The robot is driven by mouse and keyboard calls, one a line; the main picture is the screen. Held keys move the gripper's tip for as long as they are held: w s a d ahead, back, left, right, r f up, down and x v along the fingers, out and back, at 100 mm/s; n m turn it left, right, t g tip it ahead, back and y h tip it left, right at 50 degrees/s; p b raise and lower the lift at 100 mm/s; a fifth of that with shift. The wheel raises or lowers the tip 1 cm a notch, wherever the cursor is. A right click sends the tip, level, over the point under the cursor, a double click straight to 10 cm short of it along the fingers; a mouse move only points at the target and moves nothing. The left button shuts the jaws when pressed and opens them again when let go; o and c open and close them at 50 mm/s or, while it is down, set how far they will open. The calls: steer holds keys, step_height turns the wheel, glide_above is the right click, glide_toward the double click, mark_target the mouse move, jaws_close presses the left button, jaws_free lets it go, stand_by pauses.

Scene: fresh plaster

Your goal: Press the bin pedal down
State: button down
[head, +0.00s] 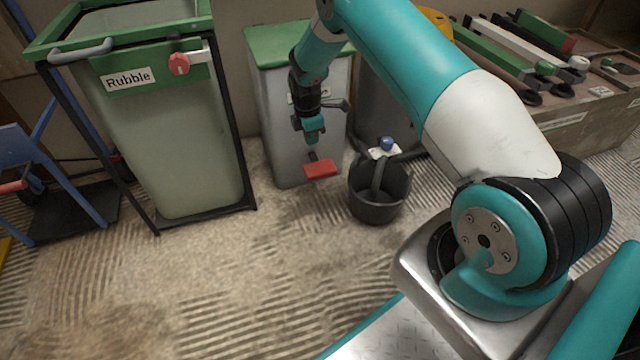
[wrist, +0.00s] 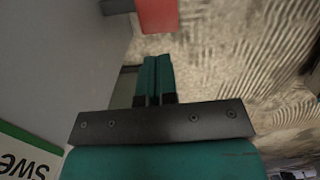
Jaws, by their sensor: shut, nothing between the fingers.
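The bin is a grey box with a green lid (head: 275,46), standing against the wall in the head view. Its red pedal (head: 320,169) sticks out low at the front. My gripper (head: 314,138) points down in front of the bin, above the pedal, with a visible gap between them in the picture. In the wrist view the two teal fingers (wrist: 154,75) are together with nothing between them. The red pedal (wrist: 158,14) shows beyond the fingertips at the top edge, apart from them. The arm hides part of the bin's front and label.
A black bucket (head: 367,207) with a blue-topped item in it stands right of the pedal. A rubble bin (head: 170,150) in a black frame stands to the left. A workbench (head: 590,128) with tools is at right. Ridged floor (head: 230,270) in front is clear.

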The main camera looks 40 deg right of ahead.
mark_target(319, 168)
steer(key=f, duration=0.1)
steer(key=d+f, duration=0.1)
steer(key=f, duration=0.2)
steer(key=shift+d+b, duration=0.25)
steer(key=shift+b, duration=0.1)
steer(key=f+b, duration=0.6)
steer(key=f, duration=0.1)
steer(key=shift+s+d, duration=0.1)
steer(key=shift+d, duration=0.2)
steer(key=shift+r, duration=0.1)
